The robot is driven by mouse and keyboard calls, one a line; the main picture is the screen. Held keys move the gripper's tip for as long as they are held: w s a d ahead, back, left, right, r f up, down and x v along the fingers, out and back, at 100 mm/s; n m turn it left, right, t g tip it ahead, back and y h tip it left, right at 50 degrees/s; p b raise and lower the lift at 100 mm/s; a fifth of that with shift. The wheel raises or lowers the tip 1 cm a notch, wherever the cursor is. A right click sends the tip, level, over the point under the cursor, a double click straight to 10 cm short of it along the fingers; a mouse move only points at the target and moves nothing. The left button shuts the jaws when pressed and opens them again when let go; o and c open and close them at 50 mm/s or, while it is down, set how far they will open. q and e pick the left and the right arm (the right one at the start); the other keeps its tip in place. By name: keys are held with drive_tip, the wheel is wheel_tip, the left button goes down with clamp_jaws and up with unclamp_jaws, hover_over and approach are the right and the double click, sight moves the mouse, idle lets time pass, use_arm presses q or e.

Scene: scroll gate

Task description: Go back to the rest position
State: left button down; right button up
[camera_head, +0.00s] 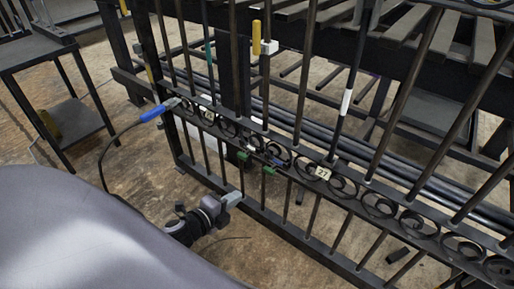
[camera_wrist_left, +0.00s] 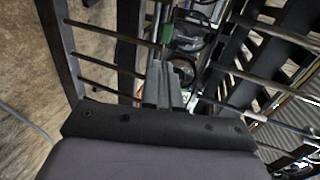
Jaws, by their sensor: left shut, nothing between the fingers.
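My left gripper (camera_head: 232,198) is in front of the lower part of the black scroll gate (camera_head: 350,183), near its upright bars. Its fingers are together with nothing between them. In the left wrist view the closed fingers (camera_wrist_left: 168,82) point toward the gate bars (camera_wrist_left: 108,66). I cannot tell from these views whether the fingertips touch a bar. My right gripper is not in view. A large grey rounded shape, likely part of my own body, fills the lower left of the head view.
A blue-handled tool (camera_head: 152,113) with a dark cable is at the gate's left end. A small tag (camera_head: 322,173) marked 27 is on the scroll band. A dark side table (camera_head: 38,52) stands at left. Racks with dark bars stand behind the gate. Bare floor shows at left.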

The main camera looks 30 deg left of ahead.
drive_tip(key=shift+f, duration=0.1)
use_arm(q)
drive_tip(key=s+d+r+n+g+h, duration=0.1)
drive_tip(key=s+d+r+n+h, duration=0.1)
drive_tip(key=s+d+r+n, duration=0.5)
drive_tip(key=s+d+r+n+g+h, duration=0.2)
drive_tip(key=s+d+r+n, duration=0.1)
drive_tip(key=d+n, duration=0.75)
drive_tip(key=s+a+r+y+p, duration=0.1)
drive_tip(key=a+r+p, duration=0.2)
drive_tip(key=r+p, duration=0.4)
drive_tip(key=s+a+r+g+y+p, duration=0.1)
drive_tip(key=r+p, duration=0.6)
drive_tip(key=p, duration=1.3)
drive_tip(key=shift+s+a+m+y, duration=0.5)
drive_tip(key=shift+s+a, duration=0.3)
drive_tip(key=shift+a, duration=0.1)
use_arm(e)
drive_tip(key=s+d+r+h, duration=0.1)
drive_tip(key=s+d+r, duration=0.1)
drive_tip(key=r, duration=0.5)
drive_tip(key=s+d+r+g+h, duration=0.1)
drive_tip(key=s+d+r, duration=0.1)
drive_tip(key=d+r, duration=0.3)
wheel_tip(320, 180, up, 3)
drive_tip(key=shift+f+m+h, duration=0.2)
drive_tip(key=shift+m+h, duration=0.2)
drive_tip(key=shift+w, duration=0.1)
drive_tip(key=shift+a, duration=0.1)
